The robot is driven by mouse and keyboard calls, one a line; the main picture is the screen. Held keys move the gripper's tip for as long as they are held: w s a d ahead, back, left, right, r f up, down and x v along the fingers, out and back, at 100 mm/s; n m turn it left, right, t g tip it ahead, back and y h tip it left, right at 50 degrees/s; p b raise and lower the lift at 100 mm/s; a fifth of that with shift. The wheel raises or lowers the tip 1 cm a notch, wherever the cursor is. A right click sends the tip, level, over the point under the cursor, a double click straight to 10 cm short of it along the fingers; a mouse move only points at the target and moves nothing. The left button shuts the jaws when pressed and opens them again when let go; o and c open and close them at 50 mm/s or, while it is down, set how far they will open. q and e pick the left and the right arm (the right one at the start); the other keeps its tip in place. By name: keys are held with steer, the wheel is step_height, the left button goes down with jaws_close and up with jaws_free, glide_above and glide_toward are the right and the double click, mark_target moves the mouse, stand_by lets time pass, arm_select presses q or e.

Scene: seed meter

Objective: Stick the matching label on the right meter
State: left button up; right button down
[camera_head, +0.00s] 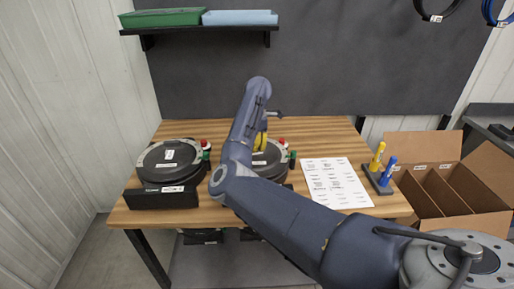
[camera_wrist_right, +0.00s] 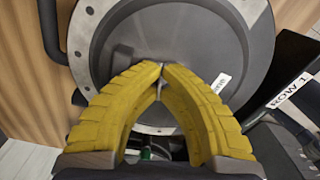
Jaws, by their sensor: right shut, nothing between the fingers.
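The right meter (camera_head: 272,160) is a dark round unit with a grey rim, partly hidden behind my right arm. Its lid (camera_wrist_right: 150,35) fills much of the right wrist view. A white label (camera_wrist_right: 221,83) lies on the lid beside the right finger, its print partly readable. My right gripper (camera_wrist_right: 162,68) has yellow fingers whose tips meet, with nothing between them. In the head view this gripper (camera_head: 262,143) is over the right meter; contact cannot be told. The label sheet (camera_head: 345,196) lies right of the meter. My left gripper is not in view.
The left meter (camera_head: 155,178) bears a white label on its lid. A pen holder (camera_head: 376,182) with yellow and blue pens stands right of the sheet. A divided cardboard box (camera_head: 455,195) is beyond the table's right side. A shelf (camera_head: 200,30) with trays hangs behind.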

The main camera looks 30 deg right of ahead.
steer(key=c, duration=1.5)
jaws_free()
steer(key=shift+r, duration=3.45)
